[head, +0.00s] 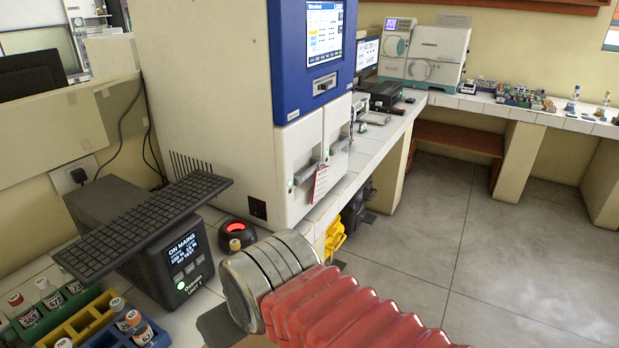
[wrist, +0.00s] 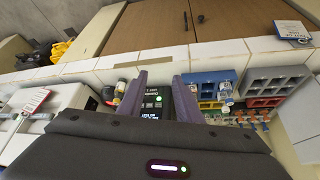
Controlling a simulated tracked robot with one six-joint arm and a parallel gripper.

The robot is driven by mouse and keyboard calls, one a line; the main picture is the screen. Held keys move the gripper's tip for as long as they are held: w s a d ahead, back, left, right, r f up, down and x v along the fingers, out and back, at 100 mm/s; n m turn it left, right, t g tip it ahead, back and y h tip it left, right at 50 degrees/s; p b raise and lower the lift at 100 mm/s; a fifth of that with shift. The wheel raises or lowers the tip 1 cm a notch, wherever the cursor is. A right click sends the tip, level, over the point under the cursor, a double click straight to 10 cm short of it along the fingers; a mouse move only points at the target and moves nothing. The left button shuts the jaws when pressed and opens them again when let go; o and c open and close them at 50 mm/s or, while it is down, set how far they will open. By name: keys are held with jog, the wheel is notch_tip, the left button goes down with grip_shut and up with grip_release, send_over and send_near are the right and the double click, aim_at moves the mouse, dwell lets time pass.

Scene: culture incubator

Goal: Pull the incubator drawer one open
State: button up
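The incubator (head: 215,90) is a tall cream cabinet with a blue upper front and a lit screen. Below are two white drawer fronts, a nearer one (head: 296,150) and a farther one (head: 338,120), each with a grey handle. Both look shut; I cannot read which is drawer one. A red and white tag (head: 320,183) hangs by the nearer handle (head: 307,173). In the wrist view, a white front with a handle and the tag (wrist: 36,101) shows at the left. My gripper (wrist: 160,78) is open and empty, its purple fingers apart, away from the handles.
A black power unit (head: 165,245) with a keyboard (head: 140,225) on top stands left of the incubator. Vial racks (head: 80,325) fill the lower left. Floor (head: 490,240) at the right is clear.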

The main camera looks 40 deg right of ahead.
jog(key=shift+o, duration=0.4)
jog(key=shift+w, duration=0.1)
jog(key=w+f+m+y, duration=0.2)
jog(key=w+m+y, duration=0.35)
jog(key=w, duration=0.45)
jog(key=w+d+r+m+t+y, duration=0.1)
jog(key=w+d+m+t+y, duration=0.25)
jog(key=w+d, duration=0.6)
jog(key=d+f+m+t+h, duration=0.1)
jog(key=d+m+t+h, duration=0.3)
jog(key=d, duration=1.3)
jog(key=d+f+m+t+h, duration=0.2)
jog(key=d+m+t+h, duration=0.3)
jog(key=d, duration=1.2)
jog(key=shift+w+f+m+h, duration=0.2)
jog(key=shift+w+m+h, duration=0.1)
jog(key=shift+w+h, duration=0.15)
